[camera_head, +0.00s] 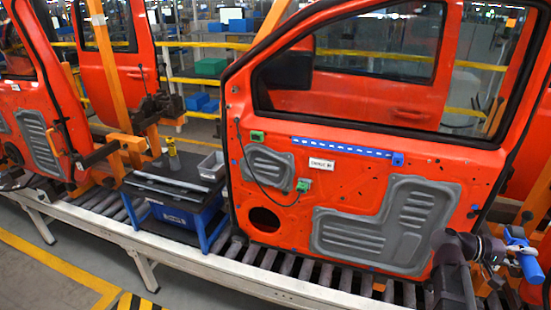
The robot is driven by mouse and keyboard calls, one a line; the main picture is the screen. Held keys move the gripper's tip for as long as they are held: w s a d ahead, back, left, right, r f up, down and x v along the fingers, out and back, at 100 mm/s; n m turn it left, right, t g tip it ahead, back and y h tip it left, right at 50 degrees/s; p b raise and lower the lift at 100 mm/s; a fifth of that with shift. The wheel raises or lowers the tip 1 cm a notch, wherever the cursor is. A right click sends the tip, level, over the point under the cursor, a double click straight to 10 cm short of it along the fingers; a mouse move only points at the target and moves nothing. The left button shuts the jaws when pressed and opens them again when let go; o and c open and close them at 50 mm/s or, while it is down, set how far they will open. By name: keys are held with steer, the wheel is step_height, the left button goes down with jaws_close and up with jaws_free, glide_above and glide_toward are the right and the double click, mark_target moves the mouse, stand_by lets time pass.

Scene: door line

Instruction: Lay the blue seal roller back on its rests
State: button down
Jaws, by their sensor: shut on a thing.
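The blue seal roller (529,265) is at the lower right, in front of the right edge of the orange door. Its blue parts show at the upper and lower ends. My gripper (505,250) is shut on it between them; the fingers are small and partly hidden, and my dark wrist comes in from the left. A low blue cart (182,217) with a dark top stands left of the door, far from my gripper. I cannot make out the roller's rests.
The orange door (370,185) stands on the roller conveyor (290,268), with grey panels, a blue strip and green clips on it. On the cart are a yellow bottle (173,155), a grey tray (212,166) and a long metal strip. Another door (35,110) stands left.

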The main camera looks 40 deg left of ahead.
step_height(320, 180, down, 17)
steer(key=b, duration=1.6)
steer(key=shift+s+r, duration=0.1)
steer(key=shift+s, duration=0.1)
